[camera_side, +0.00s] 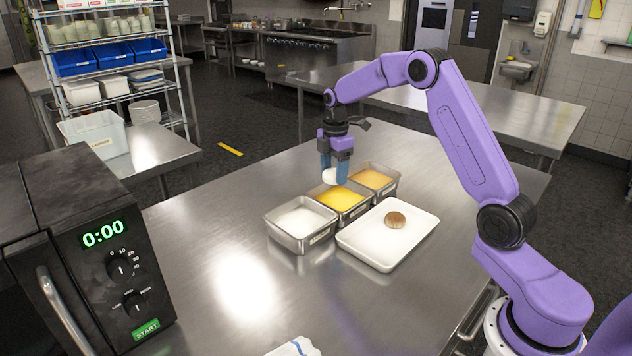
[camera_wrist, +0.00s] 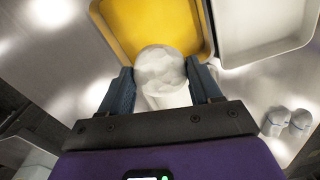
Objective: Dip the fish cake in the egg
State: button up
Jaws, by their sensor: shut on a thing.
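The fish cake (camera_side: 329,176) is coated white. It is held between the blue fingers of my gripper (camera_side: 333,168). In the wrist view the white cake (camera_wrist: 160,68) sits between the two fingers (camera_wrist: 160,90). In the side view, the metal container of yellow egg (camera_side: 340,199) lies just below the cake, which appears above the egg's back edge. In the wrist view the yellow egg container (camera_wrist: 125,28) lies beyond the cake. Whether the cake touches the egg cannot be told.
A container of white powder (camera_side: 301,222) stands left of the egg, and one of orange-brown crumbs (camera_side: 372,178) behind right. A white tray (camera_side: 365,250) in front holds a brown cake (camera_side: 395,220). A black microwave (camera_side: 90,250) stands at left. Bare table lies left of the containers.

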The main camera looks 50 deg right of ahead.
aim_at(339, 209)
jog(key=shift+s+d, duration=0.15)
jog(key=shift+d, duration=1.05)
jog(key=shift+d+f, duration=0.1)
jog(key=shift+f, duration=4.75)
jog(key=shift+f, duration=0.25)
jog(key=shift+d, duration=0.5)
jog(key=shift+a, duration=1.05)
jog(key=shift+w+d, duration=0.4)
jog(key=shift+d, duration=0.1)
jog(key=shift+s, duration=0.8)
jog(key=shift+w, duration=0.4)
